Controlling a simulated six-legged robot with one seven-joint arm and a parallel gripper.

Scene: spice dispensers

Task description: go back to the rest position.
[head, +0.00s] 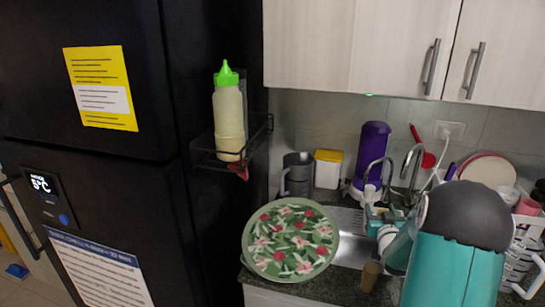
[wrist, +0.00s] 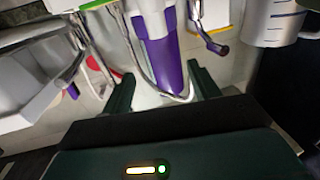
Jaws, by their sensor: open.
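My gripper (wrist: 162,88) shows in the wrist view with its two dark green fingers apart and nothing held between them. Beyond the fingers, a purple and white dispenser (wrist: 165,62) appears upside down in that view, and I see no contact with it. In the head view, the purple dispenser (head: 373,150) stands at the back of the counter, beside the sink. My teal and grey arm fills the lower right of the head view, and the fingers cannot be made out clearly there.
A black fridge (head: 95,185) fills the left, with a side rack (head: 205,158) holding a green-capped bottle (head: 229,120). A floral round tray (head: 290,240), grey jug (head: 298,172), yellow-lidded container (head: 328,168), faucet (head: 412,165) and dishes (head: 488,170) crowd the counter. Cabinets (head: 320,45) hang above.

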